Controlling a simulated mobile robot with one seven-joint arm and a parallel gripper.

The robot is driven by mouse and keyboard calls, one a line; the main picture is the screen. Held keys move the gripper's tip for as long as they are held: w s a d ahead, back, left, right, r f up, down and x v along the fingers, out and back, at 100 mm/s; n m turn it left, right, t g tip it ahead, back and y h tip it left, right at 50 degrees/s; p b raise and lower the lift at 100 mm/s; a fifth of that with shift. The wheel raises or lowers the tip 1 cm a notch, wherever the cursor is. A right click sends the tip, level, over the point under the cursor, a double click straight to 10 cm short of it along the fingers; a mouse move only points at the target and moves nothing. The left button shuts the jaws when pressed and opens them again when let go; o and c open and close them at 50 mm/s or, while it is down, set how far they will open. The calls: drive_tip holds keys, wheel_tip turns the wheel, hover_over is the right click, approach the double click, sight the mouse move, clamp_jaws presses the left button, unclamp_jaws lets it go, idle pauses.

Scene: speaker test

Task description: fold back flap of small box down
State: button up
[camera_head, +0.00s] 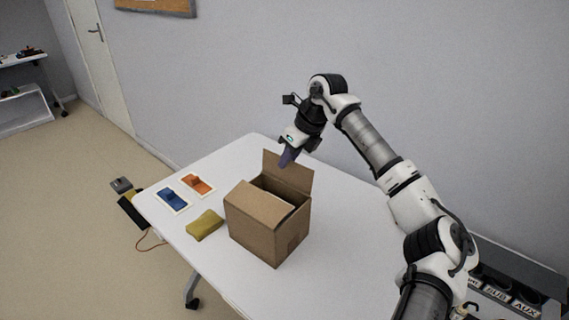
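The small cardboard box (268,222) stands on the white table. Its back flap (288,172) stands upright at the far side. A flap at the front left (262,200) lies over part of the opening, and the dark inside shows behind it. My gripper (287,158) points down at the back flap's upper edge, near its middle. Its fingers look dark purple and close together. The picture is too small to tell whether they touch the flap or are shut.
A yellow-green pouch (205,225) lies left of the box. A blue item (172,198) and an orange item (197,184) lie on white cards at the table's left. The white table (330,265) is bare right of the box. A wall (230,70) rises behind.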

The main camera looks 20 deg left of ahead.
sight(284, 174)
drive_tip(key=shift+p+x, duration=0.3)
drive_tip(key=shift+x, duration=1.65)
clamp_jaws()
